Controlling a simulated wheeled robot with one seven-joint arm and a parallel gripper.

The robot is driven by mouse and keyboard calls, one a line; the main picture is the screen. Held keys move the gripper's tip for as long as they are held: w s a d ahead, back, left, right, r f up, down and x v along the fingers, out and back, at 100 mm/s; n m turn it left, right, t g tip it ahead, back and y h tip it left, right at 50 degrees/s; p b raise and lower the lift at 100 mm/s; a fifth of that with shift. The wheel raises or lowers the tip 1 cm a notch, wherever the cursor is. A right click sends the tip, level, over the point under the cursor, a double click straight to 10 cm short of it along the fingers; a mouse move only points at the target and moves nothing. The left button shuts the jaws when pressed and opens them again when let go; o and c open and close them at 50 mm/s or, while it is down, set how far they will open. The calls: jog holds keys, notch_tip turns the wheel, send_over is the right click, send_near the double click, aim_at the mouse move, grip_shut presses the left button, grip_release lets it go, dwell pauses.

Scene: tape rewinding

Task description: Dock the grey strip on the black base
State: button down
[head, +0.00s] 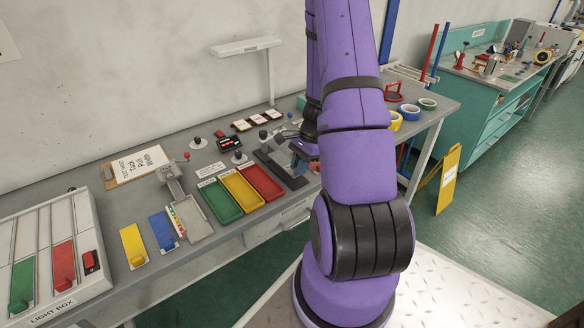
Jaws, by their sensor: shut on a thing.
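My gripper (299,166) is low over the bench, at the right end of a flat black base (279,168) with a dark upright post at its back left. My gripper is small in the view and partly hidden by my purple arm. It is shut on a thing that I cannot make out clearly. I cannot pick out the grey strip with certainty, and I cannot tell whether the held thing touches the base.
Green (222,202), yellow (241,193) and red (263,182) trays lie left of the base. A grey device (172,182), a clipboard (139,167) and a light box (50,262) are farther left. Tape rolls (410,112) lie to the right, beyond my arm.

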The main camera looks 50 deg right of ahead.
jog(key=shift+f, duration=1.7)
jog(key=shift+f, duration=0.1)
jog(key=c, duration=1.1)
grip_release()
